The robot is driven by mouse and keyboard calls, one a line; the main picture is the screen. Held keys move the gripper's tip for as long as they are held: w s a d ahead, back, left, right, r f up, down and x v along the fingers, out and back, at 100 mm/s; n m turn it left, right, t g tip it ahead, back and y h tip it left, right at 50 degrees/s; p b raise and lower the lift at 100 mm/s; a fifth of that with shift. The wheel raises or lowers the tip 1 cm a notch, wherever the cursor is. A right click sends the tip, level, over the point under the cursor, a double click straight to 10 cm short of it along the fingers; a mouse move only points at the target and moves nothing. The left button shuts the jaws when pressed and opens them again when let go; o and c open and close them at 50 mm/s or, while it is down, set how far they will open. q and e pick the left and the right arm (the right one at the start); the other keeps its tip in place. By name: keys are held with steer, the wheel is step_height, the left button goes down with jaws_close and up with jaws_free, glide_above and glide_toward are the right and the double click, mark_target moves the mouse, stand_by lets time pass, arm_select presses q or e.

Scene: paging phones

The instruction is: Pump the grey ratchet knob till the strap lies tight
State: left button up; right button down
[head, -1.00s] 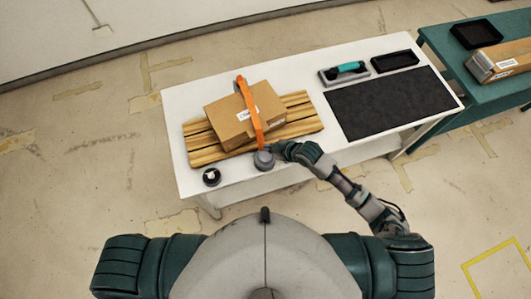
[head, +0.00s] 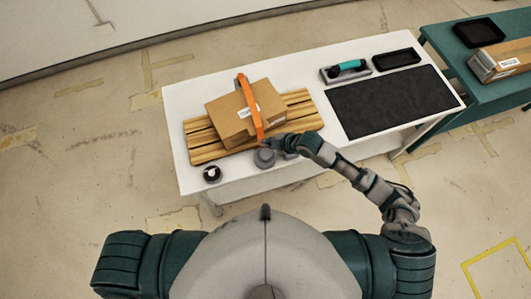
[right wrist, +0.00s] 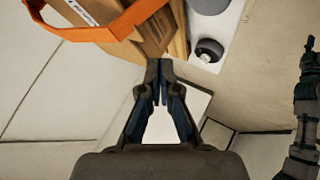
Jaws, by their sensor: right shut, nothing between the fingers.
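The grey ratchet knob (head: 265,158) is at the front edge of the white table, by the lower end of the orange strap (head: 250,104). The strap runs over a cardboard box (head: 232,118) on a slatted wooden pallet (head: 205,154). My right gripper (head: 268,144) is shut and empty, just above and beside the knob in the picture; I cannot tell whether they touch. In the right wrist view its fingertips (right wrist: 160,72) meet, with the strap (right wrist: 95,25) at upper left. My left gripper is out of view.
A small black round item (head: 212,174) stands left of the knob on the white table (head: 300,62). A teal-handled tool (head: 346,69), a black tray (head: 396,59) and a dark mat (head: 385,102) lie to the right. A green table (head: 515,90) stands beyond.

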steer(key=b, duration=0.5)
glide_above(265, 153)
steer(key=d, duration=0.1)
steer(key=f, duration=0.5)
steer(key=shift+s+f, duration=0.25)
steer(key=shift+a+f+b, duration=0.15)
steer(key=shift+f+b, duration=0.2)
steer(key=shift+f, duration=0.55)
steer(key=shift+f, duration=0.1)
steer(key=shift+f, duration=0.2)
steer(key=shift+f+b, duration=0.65)
steer(key=shift+f, duration=0.55)
stand_by(0.6)
steer(key=shift+r, duration=0.1)
steer(key=shift+r+p, duration=1.5)
